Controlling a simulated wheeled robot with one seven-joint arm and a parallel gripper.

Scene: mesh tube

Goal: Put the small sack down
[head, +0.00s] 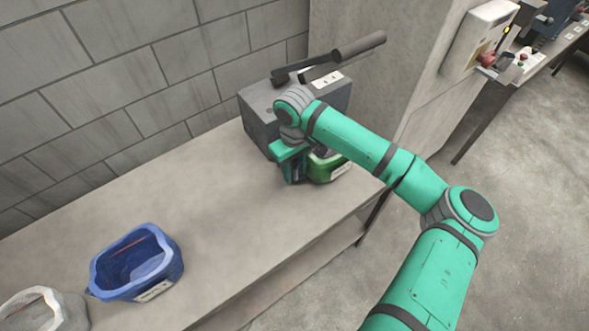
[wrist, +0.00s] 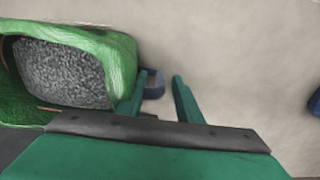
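Several open sacks show, and I cannot tell for certain which is the small one. A green sack (head: 328,168) with a pale label is at the bench's right end, partly behind my arm. In the wrist view the green sack (wrist: 122,52) holds grey gravel and is close on the left. My gripper (head: 292,178) is low beside its left side; in the wrist view its two fingers (wrist: 163,77) stand apart. A small dark blue piece (wrist: 154,84) shows by the left fingertip, seemingly beyond it; I see no clear grip on it.
A blue sack (head: 133,265) and a pale grey sack (head: 42,312) stand at the bench's left. A grey box-shaped machine with a lever (head: 262,115) is behind my gripper, against the wall. The middle of the bench (head: 205,205) is clear.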

